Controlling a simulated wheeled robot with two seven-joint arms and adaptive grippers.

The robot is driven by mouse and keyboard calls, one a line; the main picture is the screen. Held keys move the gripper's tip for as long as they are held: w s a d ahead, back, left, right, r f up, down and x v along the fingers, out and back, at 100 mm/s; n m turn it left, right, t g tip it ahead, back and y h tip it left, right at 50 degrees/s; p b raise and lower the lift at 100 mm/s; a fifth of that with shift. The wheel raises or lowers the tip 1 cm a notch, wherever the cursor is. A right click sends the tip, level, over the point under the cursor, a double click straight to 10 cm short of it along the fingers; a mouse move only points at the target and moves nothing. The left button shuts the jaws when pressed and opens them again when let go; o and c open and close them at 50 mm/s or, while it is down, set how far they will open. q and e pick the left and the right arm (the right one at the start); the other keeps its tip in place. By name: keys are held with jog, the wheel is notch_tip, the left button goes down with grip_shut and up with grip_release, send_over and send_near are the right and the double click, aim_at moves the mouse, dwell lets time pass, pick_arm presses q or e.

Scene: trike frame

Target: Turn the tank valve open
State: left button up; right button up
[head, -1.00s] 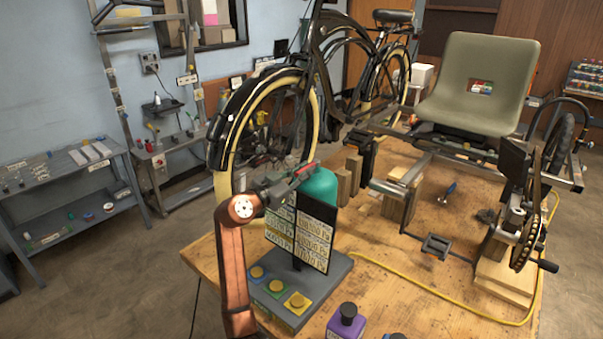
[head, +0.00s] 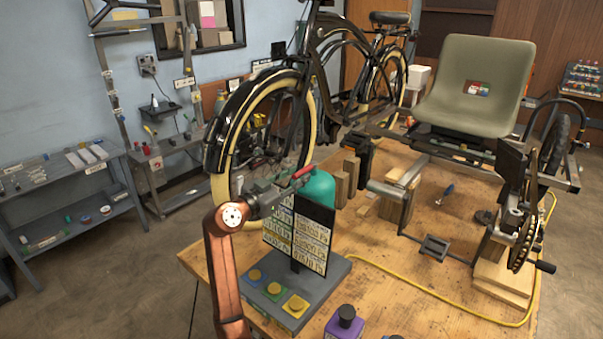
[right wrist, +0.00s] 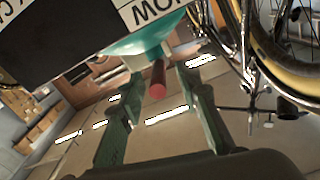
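The teal tank (head: 318,188) stands on the workbench behind a dark panel with white labels (head: 312,238). Its red valve handle (head: 303,172) sticks out at the tank's top left. In the right wrist view the handle (right wrist: 157,78) points toward the camera, with the teal tank (right wrist: 138,45) behind it. My left gripper is out of the head view.
A grey button box (head: 318,283) stands in front of the panel, with a purple bottle (head: 345,322) beside it. A bicycle (head: 262,110) stands behind the tank. The trike frame (head: 440,160) and wooden blocks (head: 350,175) fill the right. A yellow cable (head: 420,290) crosses the bench.

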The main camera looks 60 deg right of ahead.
jog(key=w+a, duration=0.1)
jog(key=a, duration=0.8)
jog(key=shift+w, duration=0.15)
